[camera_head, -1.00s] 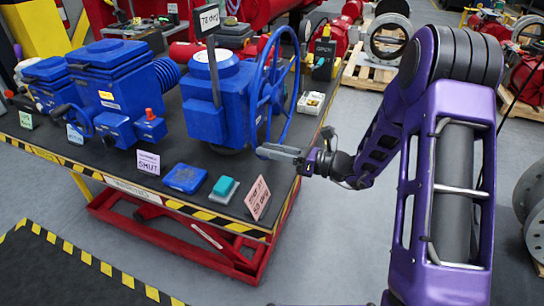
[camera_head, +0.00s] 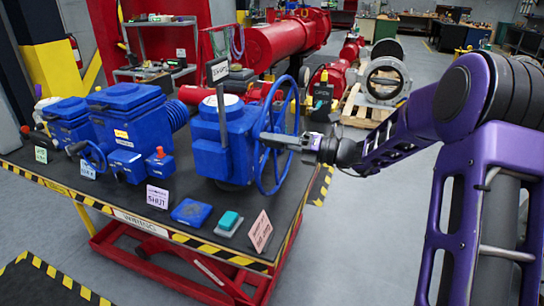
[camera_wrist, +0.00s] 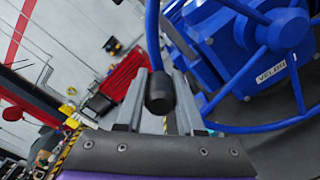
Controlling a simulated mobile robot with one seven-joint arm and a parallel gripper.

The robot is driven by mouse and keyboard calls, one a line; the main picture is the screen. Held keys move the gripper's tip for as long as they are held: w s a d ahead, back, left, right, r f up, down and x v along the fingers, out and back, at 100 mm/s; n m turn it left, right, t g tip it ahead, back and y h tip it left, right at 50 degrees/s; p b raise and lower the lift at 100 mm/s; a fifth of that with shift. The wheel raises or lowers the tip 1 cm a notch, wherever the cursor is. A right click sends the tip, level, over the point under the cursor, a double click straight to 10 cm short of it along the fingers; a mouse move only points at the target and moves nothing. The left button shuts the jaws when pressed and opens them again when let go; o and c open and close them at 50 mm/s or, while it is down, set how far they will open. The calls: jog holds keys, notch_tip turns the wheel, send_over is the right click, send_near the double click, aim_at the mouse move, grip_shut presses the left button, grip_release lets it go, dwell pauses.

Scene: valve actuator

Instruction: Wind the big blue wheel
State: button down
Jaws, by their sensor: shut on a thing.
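The big blue wheel (camera_head: 296,112) stands upright on the right side of a blue actuator box (camera_head: 215,150) on the bench. The wheel's hub and spokes also show at the right of the wrist view (camera_wrist: 277,36). A black knob handle (camera_wrist: 160,92) sits on the wheel's rim, at the near end of a blue bar. My gripper (camera_head: 266,137) is at the wheel, coming in from the right. In the wrist view its two grey fingers stand on either side of the knob, shut on it. The knob is too small to tell in the head view.
Red pipework (camera_head: 285,42) and a pallet with a grey ring (camera_head: 384,80) stand behind. Floor right of the bench is clear.

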aim_at(263, 125)
jog(key=shift+w+d+r, duration=0.15)
jog(key=shift+w+r, duration=0.25)
jog(key=shift+r, duration=0.3)
jog(key=shift+w+d+r, duration=0.15)
jog(key=shift+w+r, duration=0.2)
jog(key=shift+r, duration=0.35)
jog(key=c, duration=0.5)
grip_release()
jog(key=shift+c, duration=0.2)
jog(key=v, duration=1.7)
jog(key=shift+d, duration=0.2)
